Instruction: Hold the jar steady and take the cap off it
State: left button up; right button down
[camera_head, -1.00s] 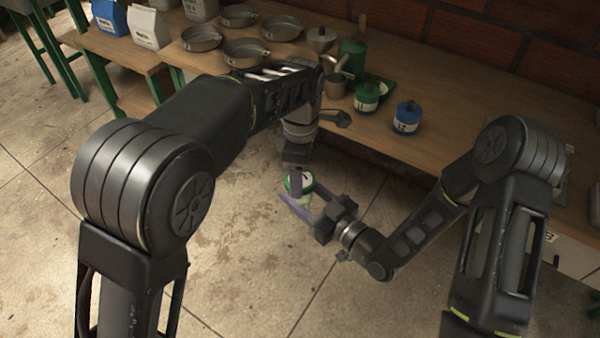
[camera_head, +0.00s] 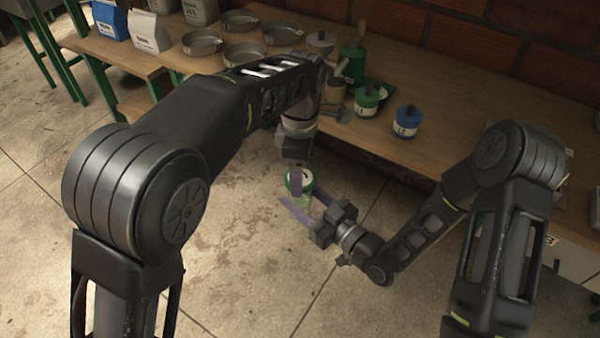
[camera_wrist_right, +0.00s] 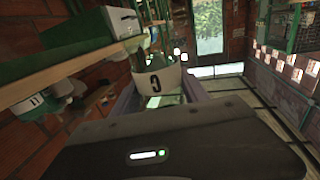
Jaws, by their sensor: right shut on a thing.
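The jar (camera_head: 304,201) has a clear body and a green-rimmed cap (camera_head: 294,184) with a pale top and a dark mark. It is in the air in front of the bench. My right gripper (camera_head: 302,204) is shut on the jar's body from the lower right. In the right wrist view the jar (camera_wrist_right: 158,82) shows a white band with a dark character between the fingers. My left gripper (camera_head: 296,178) points down at the cap from above; one finger shows in front of it. Its other finger is hidden, so its grip is unclear.
The wooden bench (camera_head: 455,150) runs behind the arms. A green-capped jar (camera_head: 366,101) and a blue-capped jar (camera_head: 406,121) stand near its front edge. Several metal pans (camera_head: 202,42) stand at the back left. The floor (camera_head: 250,260) below the jar is clear.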

pick_arm(q)
jog(key=shift+r, duration=0.15)
jog(key=shift+r, duration=1.9)
jog(key=shift+a, duration=0.1)
pick_arm(e)
jog(key=shift+w+d, duration=0.1)
